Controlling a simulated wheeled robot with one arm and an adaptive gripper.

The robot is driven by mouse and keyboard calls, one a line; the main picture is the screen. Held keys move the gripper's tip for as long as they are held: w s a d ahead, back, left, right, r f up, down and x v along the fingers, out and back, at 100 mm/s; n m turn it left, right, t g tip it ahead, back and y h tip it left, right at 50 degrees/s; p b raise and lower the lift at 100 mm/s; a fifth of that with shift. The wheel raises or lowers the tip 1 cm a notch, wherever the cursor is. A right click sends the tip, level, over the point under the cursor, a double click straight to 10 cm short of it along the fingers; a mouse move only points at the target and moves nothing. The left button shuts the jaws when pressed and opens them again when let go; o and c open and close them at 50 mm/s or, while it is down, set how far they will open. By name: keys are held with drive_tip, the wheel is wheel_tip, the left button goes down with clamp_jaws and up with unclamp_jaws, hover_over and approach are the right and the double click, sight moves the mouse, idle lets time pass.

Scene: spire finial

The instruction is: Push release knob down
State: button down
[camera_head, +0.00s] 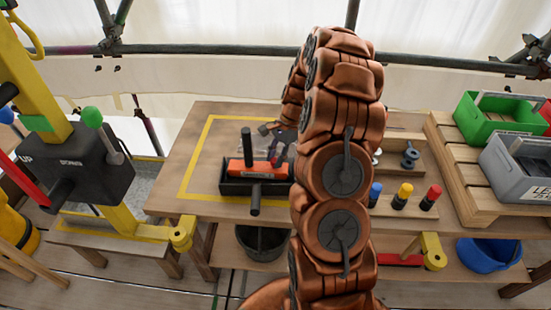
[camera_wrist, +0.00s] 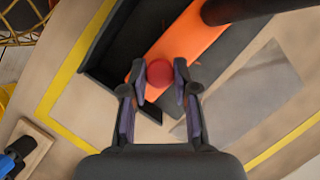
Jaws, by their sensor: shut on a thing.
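A red round knob (camera_wrist: 160,73) sits at the near end of an orange body (camera_wrist: 187,40) in the wrist view. My gripper (camera_wrist: 159,78) has its fingertips on either side of the knob and is shut on it. The orange body also shows in the head view (camera_head: 262,168), lying in a black open tray (camera_head: 236,188) with black upright and forward handles (camera_head: 247,150). In the head view my gripper (camera_head: 279,148) is at the right end of the orange body, partly hidden behind my arm. Whether the knob is pressed down cannot be told.
The tray stands on a wooden table (camera_head: 185,150) inside a yellow tape outline. Blue, yellow and red-capped pegs (camera_head: 402,196) stand right. Green (camera_head: 490,122) and grey (camera_head: 520,165) bins are farther right. A black lever box (camera_head: 80,165) stands left.

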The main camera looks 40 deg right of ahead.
drive_tip(key=shift+s+f, duration=0.1)
drive_tip(key=shift+f, duration=0.15)
drive_tip(key=c, duration=0.9)
unclamp_jaws()
drive_tip(key=shift+o, duration=0.2)
drive_tip(key=shift+r, duration=0.15)
drive_tip(key=v, duration=1.1)
drive_tip(key=shift+d+r, duration=0.25)
drive_tip(key=shift+r, duration=0.1)
